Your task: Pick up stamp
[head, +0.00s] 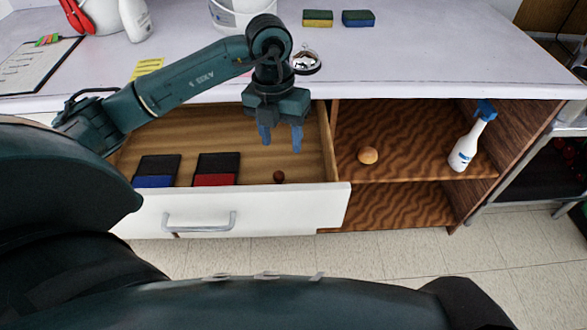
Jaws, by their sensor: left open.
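A small dark reddish-brown knob (279,177), which looks like the stamp, is in the open drawer (190,213) near its front right. Its lower part is hidden by the drawer front. My left gripper (281,141) is over the drawer, pointing down, with its two blue fingers apart and nothing between them. In the picture the fingertips are just above the knob and apart from it. My right gripper is not in view.
A blue ink pad (154,181) and a red ink pad (214,180) lie left of the knob. A bell (306,62) and two sponges (318,18) (358,18) are on the countertop. The right shelf holds a round brown object (368,155) and a spray bottle (467,146).

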